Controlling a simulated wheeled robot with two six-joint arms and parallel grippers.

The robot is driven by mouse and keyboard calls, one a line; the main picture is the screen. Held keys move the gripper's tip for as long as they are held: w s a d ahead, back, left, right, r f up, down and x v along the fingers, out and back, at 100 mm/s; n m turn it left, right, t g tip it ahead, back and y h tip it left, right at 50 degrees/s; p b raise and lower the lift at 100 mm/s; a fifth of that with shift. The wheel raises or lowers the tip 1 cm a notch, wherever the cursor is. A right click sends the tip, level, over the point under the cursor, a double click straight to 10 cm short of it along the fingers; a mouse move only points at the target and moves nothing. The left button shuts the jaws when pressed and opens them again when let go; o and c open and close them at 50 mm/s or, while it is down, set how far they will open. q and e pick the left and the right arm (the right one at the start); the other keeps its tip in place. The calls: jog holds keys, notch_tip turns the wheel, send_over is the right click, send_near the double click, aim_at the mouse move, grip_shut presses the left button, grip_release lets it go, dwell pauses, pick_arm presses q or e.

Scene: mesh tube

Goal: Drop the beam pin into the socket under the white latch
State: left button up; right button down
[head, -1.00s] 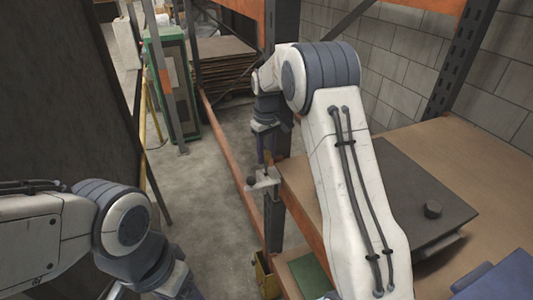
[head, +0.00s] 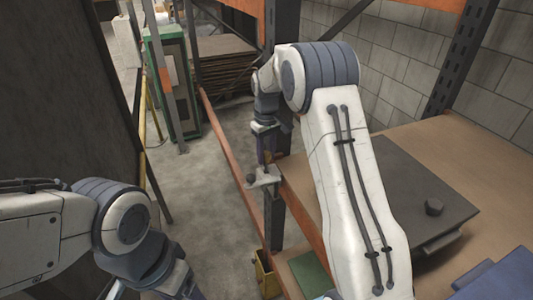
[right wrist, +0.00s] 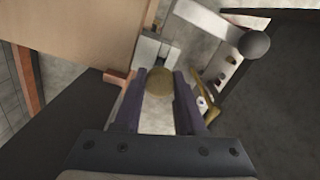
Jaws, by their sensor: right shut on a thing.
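My right gripper (head: 265,152) hangs low beside the end of the orange shelf beam, near the upright. In the right wrist view my right gripper (right wrist: 159,88) has its two purple fingers shut on a round brass-coloured pin head, the beam pin (right wrist: 159,80). The white latch (right wrist: 203,20) with a dark ball knob lies just beyond the fingers and to the right. It also shows below the gripper in the head view (head: 262,178). A grey bracket with a dark gap sits just ahead of the pin; whether this is the socket I cannot tell. My left gripper is out of view.
A wooden shelf (head: 455,150) on the right carries a dark slab (head: 400,190) with a black knob. A yellow bin (head: 265,278) stands low by the upright. A dark panel (head: 60,90) rises at left. Bare floor (head: 205,200) lies between.

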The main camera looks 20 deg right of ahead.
aim_at(266, 163)
jog(key=shift+f+b, duration=1.3)
jog(key=shift+f, duration=0.95)
jog(key=shift+c, duration=2)
grip_release()
jog(key=shift+r, duration=0.1)
jog(key=shift+r, duration=0.2)
notch_tip(266, 163, up, 9)
jog(key=b, duration=0.3)
jog(key=shift+f, duration=0.15)
jog(key=shift+r, duration=0.65)
